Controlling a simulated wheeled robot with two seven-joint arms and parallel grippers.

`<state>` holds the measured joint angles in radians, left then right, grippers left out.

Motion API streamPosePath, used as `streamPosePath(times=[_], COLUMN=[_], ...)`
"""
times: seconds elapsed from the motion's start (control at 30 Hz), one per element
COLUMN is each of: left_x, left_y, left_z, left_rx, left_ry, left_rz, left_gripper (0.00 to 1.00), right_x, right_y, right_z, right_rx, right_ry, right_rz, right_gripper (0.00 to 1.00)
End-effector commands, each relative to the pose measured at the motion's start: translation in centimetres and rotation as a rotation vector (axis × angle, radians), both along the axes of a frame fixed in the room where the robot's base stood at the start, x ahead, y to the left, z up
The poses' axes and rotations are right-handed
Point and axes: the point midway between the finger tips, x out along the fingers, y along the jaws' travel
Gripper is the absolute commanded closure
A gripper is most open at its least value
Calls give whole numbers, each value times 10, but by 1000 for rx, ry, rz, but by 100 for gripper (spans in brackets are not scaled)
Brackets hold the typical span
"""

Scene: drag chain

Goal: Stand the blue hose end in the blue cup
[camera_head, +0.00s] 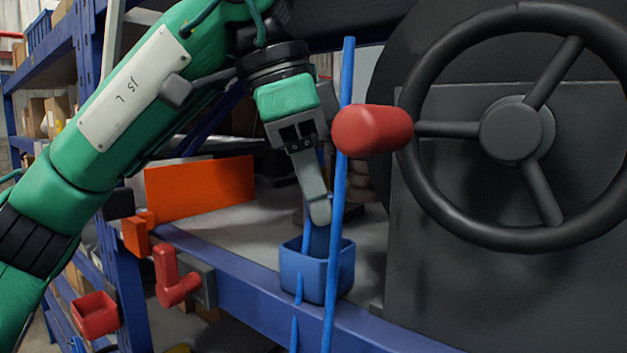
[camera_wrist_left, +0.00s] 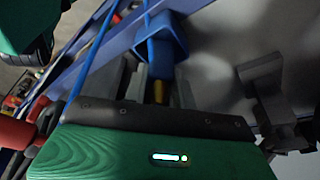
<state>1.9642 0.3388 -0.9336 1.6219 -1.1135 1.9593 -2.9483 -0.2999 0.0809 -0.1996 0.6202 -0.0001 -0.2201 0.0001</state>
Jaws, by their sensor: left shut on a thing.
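The blue cup (camera_head: 302,272) is a square, open-topped cup at the edge of the blue beam in the head view. It also shows in the left wrist view (camera_wrist_left: 165,42). My left gripper (camera_head: 318,212) points down over its mouth, shut on the blue hose end (camera_head: 319,240). The end's lower part overlaps the cup opening; I cannot tell how deep it reaches. The thin blue hose (camera_head: 340,180) rises in front of the cup's right side, and shows in the left wrist view (camera_wrist_left: 95,48). My right gripper is not in view.
A black handwheel (camera_head: 512,130) with a red knob (camera_head: 370,130) stands close right of my left gripper. An orange panel (camera_head: 200,188), a red elbow-shaped part (camera_head: 172,277) and a red bin (camera_head: 95,316) lie to the left. The blue beam (camera_head: 250,292) runs below the cup.

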Motion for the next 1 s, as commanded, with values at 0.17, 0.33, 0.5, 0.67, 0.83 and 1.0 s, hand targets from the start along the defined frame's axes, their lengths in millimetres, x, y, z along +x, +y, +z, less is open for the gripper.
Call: streamPosePath(times=[0.17,0.33,0.5,0.67,0.83,1.0], left_x=[0,0,0,0,0,0], left_y=[0,0,0,0,0,0], left_z=[-23,-28,-28,-34,-36,-36], left_rx=[4,2,1,2,5,8], left_ry=[6,5,4,5,6,6], left_rz=[-1,1,0,0,-1,-2], left_gripper=[96,96,96,96,64,64], right_x=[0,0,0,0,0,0], right_y=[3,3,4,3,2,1], right_z=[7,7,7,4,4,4], right_rx=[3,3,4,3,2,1], right_ry=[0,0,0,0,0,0], right_rz=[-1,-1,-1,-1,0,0], right_gripper=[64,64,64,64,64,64])
